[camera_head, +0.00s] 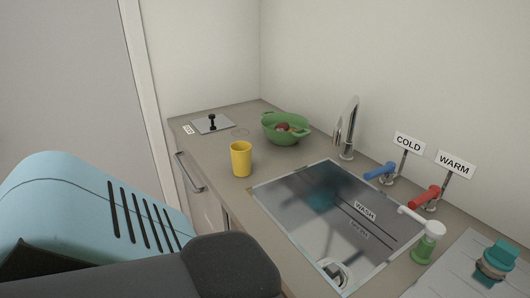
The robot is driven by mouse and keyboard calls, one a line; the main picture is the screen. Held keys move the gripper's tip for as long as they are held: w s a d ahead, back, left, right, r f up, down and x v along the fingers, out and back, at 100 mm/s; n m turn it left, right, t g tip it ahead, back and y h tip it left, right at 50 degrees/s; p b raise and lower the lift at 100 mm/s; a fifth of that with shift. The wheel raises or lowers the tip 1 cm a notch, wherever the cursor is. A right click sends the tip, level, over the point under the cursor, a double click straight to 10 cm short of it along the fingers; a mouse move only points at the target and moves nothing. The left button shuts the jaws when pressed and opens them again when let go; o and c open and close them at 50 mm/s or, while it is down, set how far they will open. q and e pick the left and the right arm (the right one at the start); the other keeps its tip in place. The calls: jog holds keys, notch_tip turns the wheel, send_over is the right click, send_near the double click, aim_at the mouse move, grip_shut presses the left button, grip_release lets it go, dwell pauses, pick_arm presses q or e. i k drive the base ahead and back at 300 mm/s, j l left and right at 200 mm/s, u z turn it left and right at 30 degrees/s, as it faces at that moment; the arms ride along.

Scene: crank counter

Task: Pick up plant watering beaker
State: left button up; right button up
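A yellow beaker (241,159), shaped like a plain cup, stands upright on the counter, left of the sink and in front of the green bowl. It is the only thing in view that looks like a beaker for watering. Its opening faces up, and I cannot tell what is inside. Neither of my grippers shows in the head view. Nothing touches the beaker.
A green bowl (286,131) with round items stands behind the beaker. The sink (300,222) and its tap (346,130) lie to the right. Blue (380,171) and red (425,197) handles stand behind it. A plate with a black knob (212,122) is at back left. My own blue-and-grey parts cover the lower left.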

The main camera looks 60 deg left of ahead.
aim_at(241, 160)
jog(key=u, duration=1.95)
jog(key=i+j+z, duration=0.15)
jog(key=j, duration=0.3)
jog(key=i+j+z, duration=0.2)
jog(key=j, duration=0.2)
jog(key=j+z, duration=0.15)
jog(key=j, duration=0.3)
jog(key=i+j+z, duration=0.15)
jog(key=j, duration=0.35)
jog(key=k+l, duration=0.05)
